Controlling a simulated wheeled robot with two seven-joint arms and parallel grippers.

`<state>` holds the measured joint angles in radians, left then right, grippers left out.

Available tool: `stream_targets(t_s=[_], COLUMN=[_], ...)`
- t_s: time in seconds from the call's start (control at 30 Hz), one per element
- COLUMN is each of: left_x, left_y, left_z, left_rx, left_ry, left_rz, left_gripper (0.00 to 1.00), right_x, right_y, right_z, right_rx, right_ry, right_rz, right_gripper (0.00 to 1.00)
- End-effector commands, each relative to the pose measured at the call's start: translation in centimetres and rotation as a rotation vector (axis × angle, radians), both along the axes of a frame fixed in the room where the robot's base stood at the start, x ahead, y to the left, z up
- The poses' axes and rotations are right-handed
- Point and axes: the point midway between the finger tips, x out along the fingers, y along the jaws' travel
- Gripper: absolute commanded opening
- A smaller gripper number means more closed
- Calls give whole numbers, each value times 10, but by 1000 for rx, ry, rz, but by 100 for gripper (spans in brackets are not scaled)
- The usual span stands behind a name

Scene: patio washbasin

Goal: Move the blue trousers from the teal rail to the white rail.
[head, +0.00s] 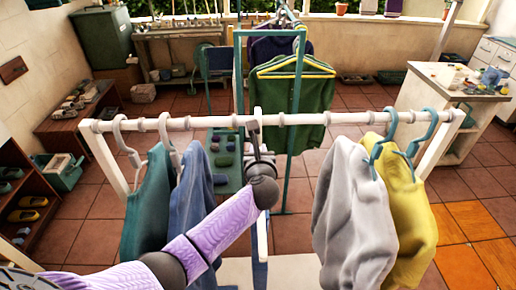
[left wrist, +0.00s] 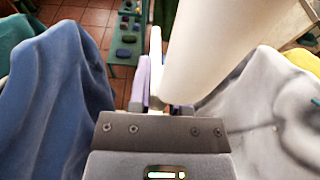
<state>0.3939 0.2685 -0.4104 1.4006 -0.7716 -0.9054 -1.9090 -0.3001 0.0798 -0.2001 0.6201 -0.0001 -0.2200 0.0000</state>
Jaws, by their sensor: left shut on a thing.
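The white rail (head: 300,119) runs across the front. My left gripper (head: 258,145) is just below its middle, shut on a hanger whose grey hook (head: 254,120) is at the rail; I cannot tell whether the hook bears on it. A narrow blue strip (head: 260,272) below my arm looks like the blue trousers edge-on, mostly hidden. In the left wrist view the lavender fingers (left wrist: 155,85) are closed around a thin white part, beside the big white rail (left wrist: 205,50). The teal rail (head: 270,33) stands behind. My right gripper is not in view.
On the white rail hang a teal garment (head: 150,200) and a blue garment (head: 190,190) at left, a grey one (head: 350,210) and a yellow one (head: 407,210) at right. A green jacket (head: 295,100) hangs on the teal rail. A counter (head: 440,95) stands right.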

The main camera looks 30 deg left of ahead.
Motion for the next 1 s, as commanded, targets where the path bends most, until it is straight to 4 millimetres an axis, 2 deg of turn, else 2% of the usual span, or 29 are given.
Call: stream_targets(t_s=[0.23,0.27,0.4,0.47,0.67,0.73,1.0], left_x=[0,0,0,0,-1,-5,-45], left_y=[0,0,0,0,0,-3,-25], left_z=[0,0,-1,-1,-2,0,3], left_rx=[1,1,1,1,0,2,2], left_ry=[-3,-3,-2,-2,2,3,4], left_rz=[0,0,0,0,0,-1,-3], left_gripper=[0,25,55,64,64,64,64], right_x=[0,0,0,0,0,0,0], right_y=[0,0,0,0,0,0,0], right_z=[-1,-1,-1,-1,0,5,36], right_rx=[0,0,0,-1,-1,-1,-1], right_ry=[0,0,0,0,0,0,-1], right_rz=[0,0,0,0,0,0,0], right_gripper=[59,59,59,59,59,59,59])
